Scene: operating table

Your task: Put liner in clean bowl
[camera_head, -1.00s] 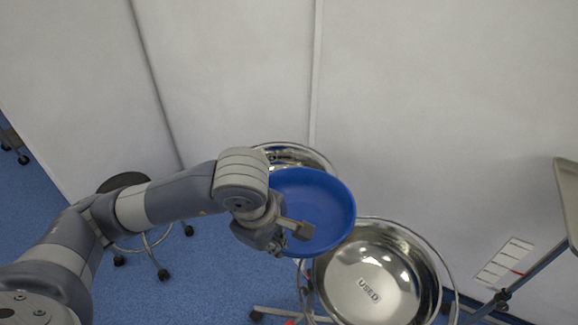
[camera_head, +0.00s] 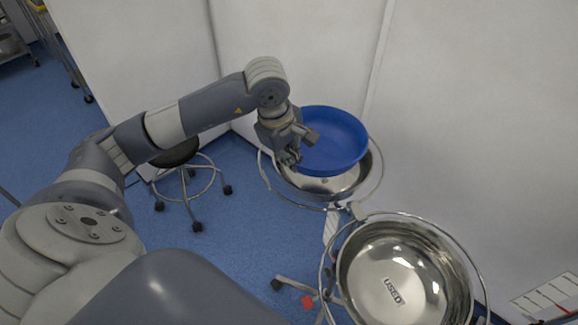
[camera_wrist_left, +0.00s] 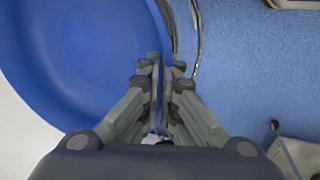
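The liner (camera_head: 335,136) is a round blue bowl. My left gripper (camera_head: 298,152) is shut on its left rim. In the left wrist view the fingers (camera_wrist_left: 162,85) pinch the edge of the liner (camera_wrist_left: 75,65). The liner is above the clean bowl (camera_head: 328,187), an unmarked shiny steel bowl in a ring stand, and hides most of its far side. I cannot tell whether liner and bowl touch. My right gripper is not in view.
A second steel bowl marked USED (camera_head: 405,275) sits in a nearer ring, lower right. A white wall panel (camera_head: 460,120) stands close behind. A stool (camera_head: 180,155) is on the blue floor at left. A striped chart (camera_head: 548,295) is at lower right.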

